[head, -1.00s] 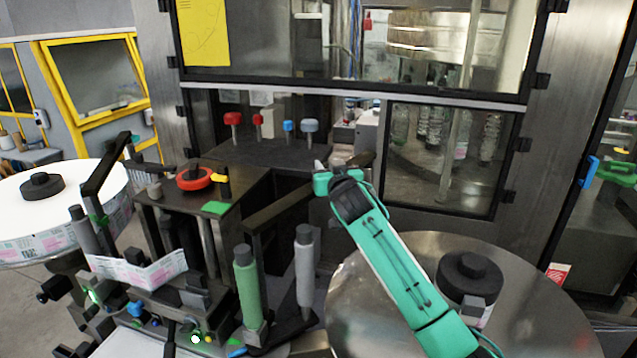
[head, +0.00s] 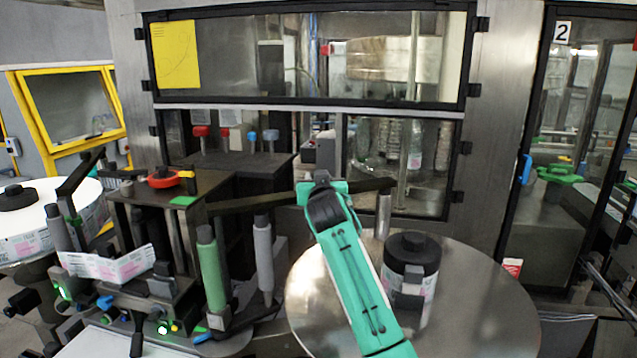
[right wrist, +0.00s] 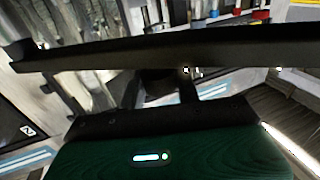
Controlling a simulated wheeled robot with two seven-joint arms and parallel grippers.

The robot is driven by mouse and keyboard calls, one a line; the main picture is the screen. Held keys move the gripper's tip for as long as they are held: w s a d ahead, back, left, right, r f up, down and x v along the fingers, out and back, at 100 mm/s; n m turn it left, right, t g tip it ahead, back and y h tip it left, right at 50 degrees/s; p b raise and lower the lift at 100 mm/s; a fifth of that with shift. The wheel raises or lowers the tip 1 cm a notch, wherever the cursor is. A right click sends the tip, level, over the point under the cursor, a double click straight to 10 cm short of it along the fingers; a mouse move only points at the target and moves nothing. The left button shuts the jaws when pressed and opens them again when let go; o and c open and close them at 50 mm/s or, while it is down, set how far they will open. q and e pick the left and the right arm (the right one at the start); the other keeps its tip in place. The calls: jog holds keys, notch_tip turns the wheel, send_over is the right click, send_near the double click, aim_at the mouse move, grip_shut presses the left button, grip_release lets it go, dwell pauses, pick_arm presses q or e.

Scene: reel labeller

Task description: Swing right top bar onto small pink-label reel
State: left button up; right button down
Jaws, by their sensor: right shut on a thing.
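The right top bar (head: 262,202) is a long dark bar running from the labeller's top plate to the right. My right gripper (head: 322,186) is shut on it partway along, with my teal arm below. The bar's free end reaches past the gripper, above and left of the small pink-label reel (head: 424,286), apart from it in the picture. The reel, with a black hub on top, stands on a round steel turntable (head: 480,318). In the right wrist view the bar (right wrist: 230,52) crosses the upper part; the fingertips are hard to make out. My left gripper is not in view.
A green roller (head: 210,270) and a grey roller (head: 263,258) stand left of my arm. A label strip (head: 105,267) runs at the left, near a large white reel (head: 80,193). A glazed machine cabinet (head: 310,104) stands behind.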

jog(key=shift+s+r, duration=0.1)
jog(key=shift+s, duration=0.1)
jog(key=c, duration=1)
grip_release()
jog(key=shift+c, duration=0.2)
jog(key=shift+s, duration=0.3)
jog(key=s+b, duration=0.5)
jog(key=s, duration=0.8)
